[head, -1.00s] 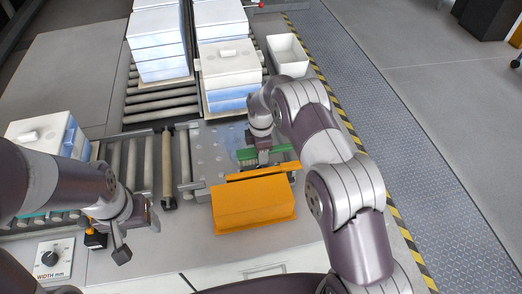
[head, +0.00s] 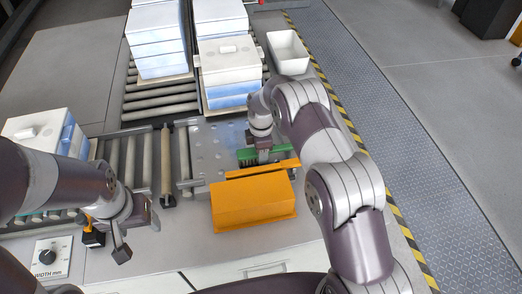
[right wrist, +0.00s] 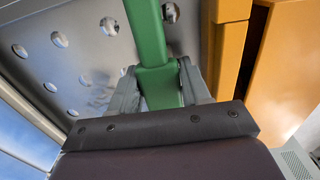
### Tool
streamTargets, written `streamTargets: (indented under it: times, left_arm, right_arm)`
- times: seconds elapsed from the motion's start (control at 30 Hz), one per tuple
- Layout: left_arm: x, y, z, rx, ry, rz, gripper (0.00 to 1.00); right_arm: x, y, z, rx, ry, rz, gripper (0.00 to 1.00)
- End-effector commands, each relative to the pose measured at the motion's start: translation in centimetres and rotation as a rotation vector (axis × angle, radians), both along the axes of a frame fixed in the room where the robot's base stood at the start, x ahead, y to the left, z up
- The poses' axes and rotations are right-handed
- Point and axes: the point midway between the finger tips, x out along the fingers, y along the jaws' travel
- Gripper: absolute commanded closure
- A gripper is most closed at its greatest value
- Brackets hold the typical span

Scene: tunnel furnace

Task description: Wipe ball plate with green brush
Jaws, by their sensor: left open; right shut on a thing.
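The ball plate (head: 207,147) is a grey metal plate with rows of round balls, in the middle of the head view between rollers and the orange box. The green brush (head: 279,151) has dark bristles and is over the plate's right part, near the orange box. My right gripper (head: 262,155) is shut on its green handle, which also shows between the fingers in the right wrist view (right wrist: 153,55). Whether the bristles touch the plate is hard to tell. My left gripper (head: 138,236) is open and empty at the lower left, near the roller conveyor.
An orange box (head: 252,204) stands just in front of the plate. Stacked white and blue boxes (head: 229,70) stand behind it, with an empty white bin (head: 288,52) to their right. A width knob panel (head: 50,257) is at the lower left.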

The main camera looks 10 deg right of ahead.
Motion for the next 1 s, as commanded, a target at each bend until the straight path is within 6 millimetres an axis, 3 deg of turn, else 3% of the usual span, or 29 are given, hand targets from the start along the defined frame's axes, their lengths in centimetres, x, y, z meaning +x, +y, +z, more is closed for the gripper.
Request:
streamTargets:
  times: [0.27,0.6,1.0]
  left_arm:
    - [0.0,0.0,-0.5,0.000,0.000,0.000,0.32]
    - [0.0,0.0,-3.5,0.000,0.000,0.000,0.32]
    - [0.0,0.0,-3.7,0.000,0.000,0.000,0.32]
  right_arm:
    - [0.1,0.0,-0.5,0.000,-0.001,0.000,0.77]
    - [3.4,0.0,-0.5,0.000,-0.003,-0.001,0.77]
    - [3.5,1.9,-0.4,0.000,-0.001,0.000,0.77]
